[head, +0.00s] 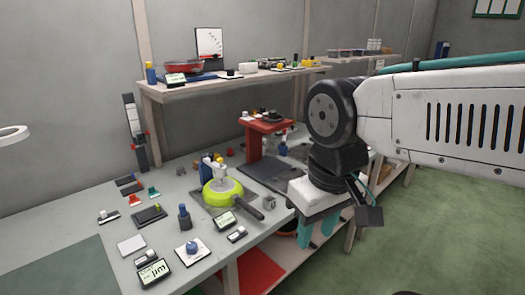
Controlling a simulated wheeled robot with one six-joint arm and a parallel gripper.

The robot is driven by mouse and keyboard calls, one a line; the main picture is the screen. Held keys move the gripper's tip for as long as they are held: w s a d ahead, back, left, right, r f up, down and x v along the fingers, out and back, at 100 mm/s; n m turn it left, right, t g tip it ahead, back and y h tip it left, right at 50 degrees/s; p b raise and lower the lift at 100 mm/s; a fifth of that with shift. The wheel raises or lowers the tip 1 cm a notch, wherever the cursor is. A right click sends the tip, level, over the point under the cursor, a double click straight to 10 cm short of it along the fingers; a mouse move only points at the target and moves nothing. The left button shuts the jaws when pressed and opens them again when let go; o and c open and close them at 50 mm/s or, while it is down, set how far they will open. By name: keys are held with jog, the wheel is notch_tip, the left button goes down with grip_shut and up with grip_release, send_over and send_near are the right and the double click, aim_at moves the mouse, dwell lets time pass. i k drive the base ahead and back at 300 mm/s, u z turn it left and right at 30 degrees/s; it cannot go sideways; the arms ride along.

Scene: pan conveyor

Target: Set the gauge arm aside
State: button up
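A lime-green pan (222,194) sits on a grey plate on the workbench, its dark handle pointing to the lower right. A small blue and white device with a yellow part (208,168) stands at the pan's back edge and reaches over it. It looks like the gauge arm, but its details are too small to be sure. My gripper (317,232) hangs right of the pan, by the bench's front edge, pointing down. Its two teal fingers are apart with nothing visible between them. It is clear of the pan and the device.
A red stand (265,125) rises on the bench behind my gripper. Several small gauges, displays and blocks lie left of and in front of the pan. A shelf (222,84) at the back holds a red pan (187,66). A bare grey-green mat (65,272) covers the near left.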

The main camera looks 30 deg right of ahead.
aim_at(221, 172)
jog(key=z, duration=0.75)
jog(key=k, duration=1.05)
jog(key=z, duration=0.7)
jog(key=i, duration=1.05)
jog(key=u, duration=0.9)
jog(key=i, duration=1.15)
jog(key=u, duration=0.75)
jog(key=i, duration=0.25)
jog(key=u, duration=0.25)
